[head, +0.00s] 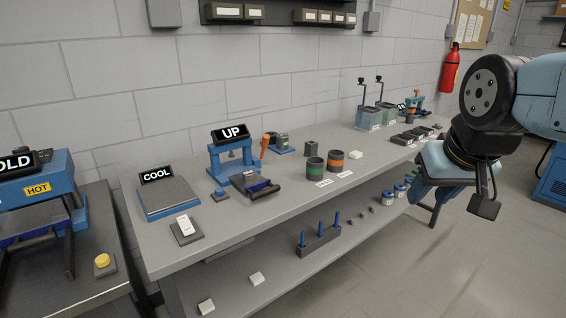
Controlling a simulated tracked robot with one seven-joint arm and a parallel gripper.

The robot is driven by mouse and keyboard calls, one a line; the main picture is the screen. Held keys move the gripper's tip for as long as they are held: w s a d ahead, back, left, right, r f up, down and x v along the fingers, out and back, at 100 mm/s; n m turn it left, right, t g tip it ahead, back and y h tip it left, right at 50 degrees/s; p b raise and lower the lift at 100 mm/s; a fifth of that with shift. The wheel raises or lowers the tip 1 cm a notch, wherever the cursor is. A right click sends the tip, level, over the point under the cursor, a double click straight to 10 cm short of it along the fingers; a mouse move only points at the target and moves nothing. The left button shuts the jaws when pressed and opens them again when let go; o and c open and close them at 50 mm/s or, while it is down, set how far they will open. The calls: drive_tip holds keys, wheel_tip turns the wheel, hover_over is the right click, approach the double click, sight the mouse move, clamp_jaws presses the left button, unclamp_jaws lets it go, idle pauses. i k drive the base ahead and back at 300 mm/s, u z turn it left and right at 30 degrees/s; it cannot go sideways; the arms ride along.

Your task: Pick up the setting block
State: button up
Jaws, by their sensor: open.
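No block in the head view carries a readable name, so I cannot tell which one is the setting block. A small dark upright block (311,148) stands on the bench (275,185) behind a green-banded drum (315,168) and an orange-banded drum (336,162). A small white block (356,155) lies right of the drums. My gripper (453,200) is open, points down and hangs in the air at the right, apart from all of these. Nothing shows between its fingers.
A blue press marked UP (234,158), a COOL plate (168,197) and a white switch (185,225) are on the bench's left half. A dark rack with blue pegs (319,240) is on the lower shelf. The right floor is clear.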

sight(248, 176)
drive_tip(key=u, duration=0.05)
drive_tip(key=i, duration=1.3)
drive_tip(key=u, duration=0.6)
drive_tip(key=k, duration=0.9)
drive_tip(key=u, duration=0.2)
drive_tip(key=i, duration=0.9)
drive_tip(key=z, duration=0.1)
